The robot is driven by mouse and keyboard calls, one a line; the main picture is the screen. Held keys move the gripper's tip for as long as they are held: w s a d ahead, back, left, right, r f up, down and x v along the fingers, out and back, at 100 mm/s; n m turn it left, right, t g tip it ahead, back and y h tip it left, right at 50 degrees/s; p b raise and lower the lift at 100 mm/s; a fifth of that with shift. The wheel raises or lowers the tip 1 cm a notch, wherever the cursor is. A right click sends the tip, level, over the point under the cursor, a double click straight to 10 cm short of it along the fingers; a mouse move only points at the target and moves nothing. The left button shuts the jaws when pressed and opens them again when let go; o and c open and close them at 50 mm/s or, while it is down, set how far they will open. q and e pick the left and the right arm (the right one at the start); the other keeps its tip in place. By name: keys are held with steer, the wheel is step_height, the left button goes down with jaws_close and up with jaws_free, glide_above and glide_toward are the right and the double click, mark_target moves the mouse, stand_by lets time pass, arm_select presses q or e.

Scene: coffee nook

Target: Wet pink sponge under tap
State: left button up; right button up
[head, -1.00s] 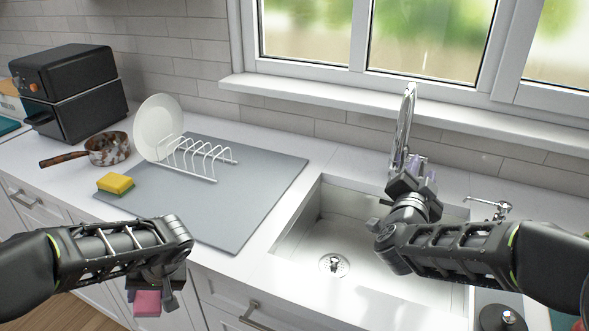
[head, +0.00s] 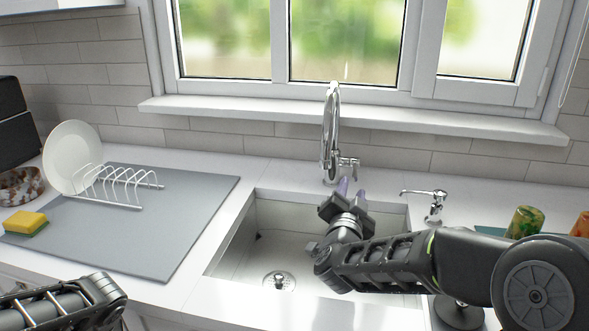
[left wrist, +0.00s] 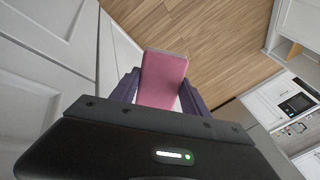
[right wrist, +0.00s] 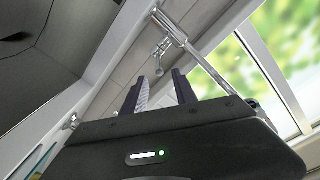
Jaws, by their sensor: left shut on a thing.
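The pink sponge (left wrist: 163,78) is between the fingers of my left gripper (left wrist: 160,92) in the left wrist view, above the wooden floor beside the cabinet fronts. In the head view my left gripper and the sponge are out of frame; only my left forearm shows at the lower left. The chrome tap (head: 331,130) stands behind the sink (head: 236,262). My right gripper (head: 347,190) is over the back of the sink, just in front of the tap. In the right wrist view its fingers (right wrist: 160,92) are apart with nothing between them, and the tap (right wrist: 172,30) is beyond them.
A yellow sponge (head: 26,224), a white plate (head: 73,158) and a rack (head: 118,186) are on the grey mat (head: 190,215) left of the sink. A soap dispenser (head: 435,205) and a green patterned cup (head: 524,222) are to the right. A windowsill (head: 350,118) runs behind.

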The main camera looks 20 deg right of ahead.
mark_target(356, 164)
steer(key=p+x, duration=0.1)
steer(key=x, duration=0.9)
steer(key=shift+w+d, duration=0.15)
steer(key=shift+d, duration=0.05)
steer(key=shift+c, duration=0.4)
jaws_close()
steer(key=shift+f, duration=0.1)
stand_by(0.5)
